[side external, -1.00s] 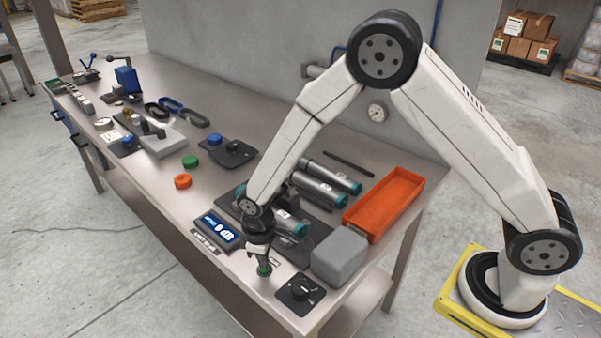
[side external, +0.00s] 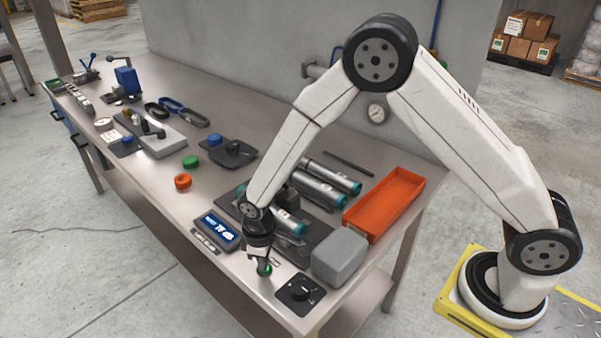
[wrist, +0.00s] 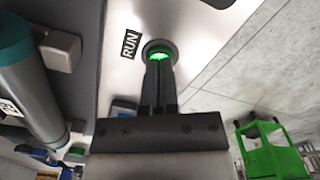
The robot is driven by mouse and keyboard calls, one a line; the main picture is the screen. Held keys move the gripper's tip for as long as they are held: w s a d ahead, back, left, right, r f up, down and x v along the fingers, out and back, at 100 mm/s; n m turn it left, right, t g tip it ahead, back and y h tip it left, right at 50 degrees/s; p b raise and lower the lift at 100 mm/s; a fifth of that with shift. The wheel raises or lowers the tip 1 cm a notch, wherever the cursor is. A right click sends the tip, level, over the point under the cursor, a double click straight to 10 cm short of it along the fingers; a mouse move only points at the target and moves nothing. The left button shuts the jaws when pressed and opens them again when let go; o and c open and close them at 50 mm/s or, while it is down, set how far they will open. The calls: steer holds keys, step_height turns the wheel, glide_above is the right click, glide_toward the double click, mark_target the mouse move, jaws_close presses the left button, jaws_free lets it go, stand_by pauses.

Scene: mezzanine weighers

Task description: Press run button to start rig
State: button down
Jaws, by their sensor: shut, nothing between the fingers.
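The run button (wrist: 158,54) sits in a dark round collar beside a "RUN" label (wrist: 130,43) in the wrist view, and a bright green glow shows at it. The same green button (side external: 266,270) shows near the bench's front edge in the side view. My gripper (wrist: 158,63) is shut and empty, with its fingertips over the button; they appear to touch it and partly cover it. In the side view my gripper (side external: 263,260) points down at the button. A display unit (side external: 221,227) with a lit blue screen stands just left of it.
Grey cylinders with teal ends (side external: 323,189) lie behind my gripper. An orange tray (side external: 384,204) is at back right. The bench's front edge is close.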

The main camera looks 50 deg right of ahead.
steer(key=shift+r, duration=3.45)
steer(key=shift+s+d+r, duration=0.1)
steer(key=shift+d+r, duration=0.15)
steer(key=shift+d, duration=0.05)
steer(key=s+d+r+m+t, duration=0.1)
steer(key=s+d+r+m, duration=0.2)
steer(key=s+d, duration=0.3)
steer(key=s+d+r+m+t, duration=0.1)
steer(key=s+d+r+m, duration=0.2)
steer(key=s+d, duration=0.3)
steer(key=shift+s+d+r+t, duration=0.25)
steer(key=shift+s+d+t, duration=0.1)
steer(key=shift+d, duration=0.6)
